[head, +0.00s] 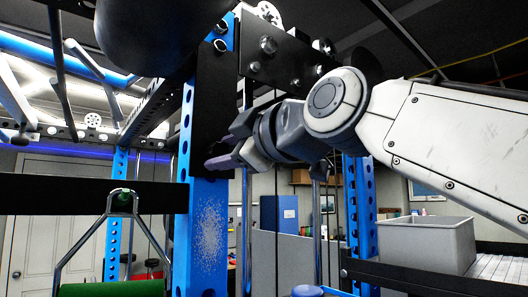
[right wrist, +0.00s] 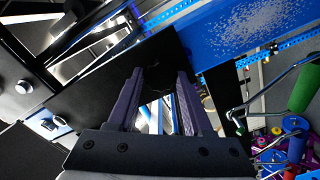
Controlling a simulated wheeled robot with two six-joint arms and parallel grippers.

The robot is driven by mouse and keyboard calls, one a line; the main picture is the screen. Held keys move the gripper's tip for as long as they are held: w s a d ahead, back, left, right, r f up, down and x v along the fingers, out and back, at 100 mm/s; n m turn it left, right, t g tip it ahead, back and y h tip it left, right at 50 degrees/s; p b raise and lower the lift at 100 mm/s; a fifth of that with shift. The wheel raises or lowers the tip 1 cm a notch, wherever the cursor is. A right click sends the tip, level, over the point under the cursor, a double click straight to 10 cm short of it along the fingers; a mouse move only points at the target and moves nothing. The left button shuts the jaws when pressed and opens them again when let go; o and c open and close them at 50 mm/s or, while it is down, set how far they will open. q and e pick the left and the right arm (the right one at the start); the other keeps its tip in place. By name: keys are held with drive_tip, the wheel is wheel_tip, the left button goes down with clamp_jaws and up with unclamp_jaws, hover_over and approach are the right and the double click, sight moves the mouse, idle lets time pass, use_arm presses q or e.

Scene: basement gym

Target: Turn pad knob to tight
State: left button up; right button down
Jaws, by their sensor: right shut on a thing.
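My right gripper (head: 218,160) reaches in from the right, its purple-grey fingers against the front of a black plate (head: 212,105) on the blue upright (head: 208,235). In the right wrist view, the two fingers of the gripper (right wrist: 159,72) stand a little apart, shut on a dark knob (right wrist: 157,78) in front of the black plate. The knob blends into the plate, so its shape and any tight marking cannot be made out. In the head view the fingers hide it. A large dark rounded pad (head: 148,30) hangs at the top left. My left gripper is not in view.
A black bar (head: 60,193) crosses at the left, with a metal handle (head: 122,205) and a green roll (head: 110,289) near it. A grey bin (head: 425,245) stands at the right. Bolted black brackets (head: 285,60) are above my right arm.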

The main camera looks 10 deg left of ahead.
drive_tip(key=shift+m, duration=0.3)
drive_tip(key=m, duration=0.3)
drive_tip(key=shift+m, duration=0.3)
drive_tip(key=m, duration=1)
drive_tip(key=shift+m, duration=3)
drive_tip(key=shift+c, duration=1.5)
unclamp_jaws()
drive_tip(key=shift+d, duration=0.1)
